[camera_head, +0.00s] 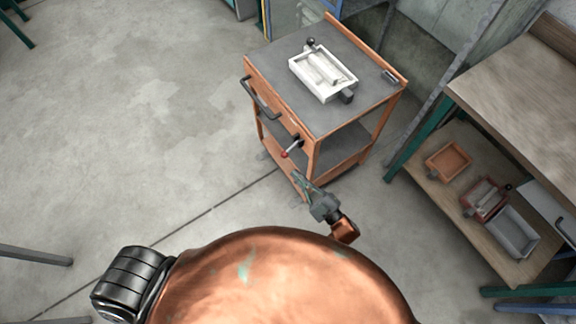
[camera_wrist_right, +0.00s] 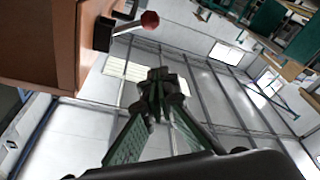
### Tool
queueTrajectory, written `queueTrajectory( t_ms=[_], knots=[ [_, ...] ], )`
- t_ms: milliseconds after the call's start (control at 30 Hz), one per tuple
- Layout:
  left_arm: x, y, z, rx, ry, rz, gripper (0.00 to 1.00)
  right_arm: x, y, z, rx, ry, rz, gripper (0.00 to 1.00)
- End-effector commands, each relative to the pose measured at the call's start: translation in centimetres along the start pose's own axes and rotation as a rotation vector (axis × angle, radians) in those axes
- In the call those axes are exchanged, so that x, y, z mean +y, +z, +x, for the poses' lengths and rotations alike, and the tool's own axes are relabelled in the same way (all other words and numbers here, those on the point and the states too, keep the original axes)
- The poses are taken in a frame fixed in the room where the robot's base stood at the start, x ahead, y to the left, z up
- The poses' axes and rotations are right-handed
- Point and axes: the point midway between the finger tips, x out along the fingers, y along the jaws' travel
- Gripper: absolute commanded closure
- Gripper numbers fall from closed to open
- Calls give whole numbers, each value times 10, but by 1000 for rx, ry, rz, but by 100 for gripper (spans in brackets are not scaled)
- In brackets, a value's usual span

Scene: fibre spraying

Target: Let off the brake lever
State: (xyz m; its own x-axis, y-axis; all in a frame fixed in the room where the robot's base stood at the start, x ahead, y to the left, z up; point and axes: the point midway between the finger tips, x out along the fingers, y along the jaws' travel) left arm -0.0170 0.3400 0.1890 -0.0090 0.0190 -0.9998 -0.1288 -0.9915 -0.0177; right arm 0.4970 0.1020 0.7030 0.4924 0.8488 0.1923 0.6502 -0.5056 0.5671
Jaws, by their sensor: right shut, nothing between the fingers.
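The brake lever (camera_head: 291,150) is a short metal lever with a red knob on the front corner of an orange cart (camera_head: 312,163). In the right wrist view the lever's red knob (camera_wrist_right: 150,20) sticks out from the orange cart panel (camera_wrist_right: 45,45) near the top. My right gripper (camera_head: 299,178) is just below and in front of the lever in the head view. Its fingers (camera_wrist_right: 158,92) meet at the tips, shut and empty, apart from the knob. My left gripper is out of view.
A white tray-like fixture (camera_head: 301,67) sits on the cart's grey top. A black handle (camera_head: 260,98) runs along the cart's front. A workbench with a lower shelf (camera_head: 440,195) of trays stands at the right. The floor (camera_head: 150,130) to the left is clear.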

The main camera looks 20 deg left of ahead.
Motion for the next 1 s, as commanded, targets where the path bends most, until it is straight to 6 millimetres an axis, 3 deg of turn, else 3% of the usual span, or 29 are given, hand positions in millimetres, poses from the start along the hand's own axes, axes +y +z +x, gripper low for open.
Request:
queueTrajectory(
  t_ms=[100, 300, 1000],
  knots=[
    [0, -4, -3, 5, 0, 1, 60, 0, -1, -22, -1, 1, -1, 100],
    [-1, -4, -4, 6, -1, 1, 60, -1, 0, -41, 0, 1, -1, 100],
    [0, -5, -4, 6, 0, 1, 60, -1, 1, -44, -3, 1, 2, 100]
  ],
)
